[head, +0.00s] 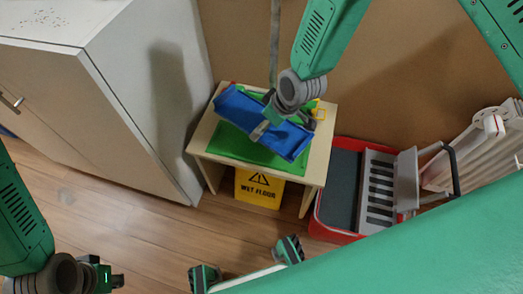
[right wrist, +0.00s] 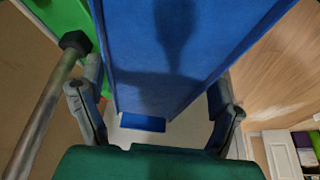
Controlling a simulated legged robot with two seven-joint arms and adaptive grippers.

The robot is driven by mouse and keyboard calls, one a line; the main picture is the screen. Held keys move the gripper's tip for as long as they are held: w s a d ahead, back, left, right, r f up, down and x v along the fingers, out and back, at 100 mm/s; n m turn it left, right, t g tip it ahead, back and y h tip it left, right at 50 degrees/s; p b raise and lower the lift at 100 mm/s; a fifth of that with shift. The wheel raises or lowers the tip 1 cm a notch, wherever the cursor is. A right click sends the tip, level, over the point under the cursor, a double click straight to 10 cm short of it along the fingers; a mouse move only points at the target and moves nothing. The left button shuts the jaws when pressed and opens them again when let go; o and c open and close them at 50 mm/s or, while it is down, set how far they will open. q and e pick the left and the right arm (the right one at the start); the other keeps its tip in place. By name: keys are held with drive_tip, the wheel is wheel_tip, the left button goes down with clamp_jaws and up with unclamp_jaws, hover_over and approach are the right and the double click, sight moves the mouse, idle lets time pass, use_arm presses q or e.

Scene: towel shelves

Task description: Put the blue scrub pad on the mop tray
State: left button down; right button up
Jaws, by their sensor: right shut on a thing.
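A long blue piece (head: 240,108), which I take for the scrub pad, lies tilted over a green mat on a small wooden table. My right gripper (head: 285,122) is at its middle. In the right wrist view the blue piece (right wrist: 140,60) fills the space between the two fingers (right wrist: 158,120), shut on it. I cannot tell if it touches the mat. A red-rimmed tray (head: 329,235) with a dark grey bed, likely the mop tray, stands on the floor right of the table. My left gripper (head: 116,281) is at the lower left, away from both; its fingers are unclear.
The wooden table (head: 318,165) carries the green mat (head: 235,147). A yellow wet floor sign (head: 258,190) stands under it. A grey slotted wringer (head: 378,190) takes up the tray's right part. A white cabinet (head: 130,90) is at left. The wood floor at lower left is clear.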

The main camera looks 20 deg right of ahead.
drive_tip(key=b, duration=0.2)
hover_over(261, 147)
drive_tip(key=s, duration=0.1)
wheel_tip(261, 147, down, 6)
drive_tip(key=shift+s+d+r, duration=0.1)
drive_tip(key=shift+d, duration=0.05)
drive_tip(key=shift+f, duration=0.25)
drive_tip(key=f, duration=0.1)
drive_tip(key=f+b, duration=0.1)
drive_tip(key=f, duration=0.2)
drive_tip(key=shift+d+b, duration=0.35)
use_arm(q)
wheel_tip(261, 147, down, 4)
drive_tip(key=shift+a, duration=0.15)
use_arm(e)
drive_tip(key=shift+r, duration=0.1)
use_arm(q)
drive_tip(key=shift+a, duration=0.1)
use_arm(e)
drive_tip(key=shift+a, duration=0.15)
drive_tip(key=shift+a, duration=0.1)
drive_tip(key=o, duration=1)
use_arm(q)
drive_tip(key=shift+a+f, duration=0.1)
drive_tip(key=shift+f, duration=0.05)
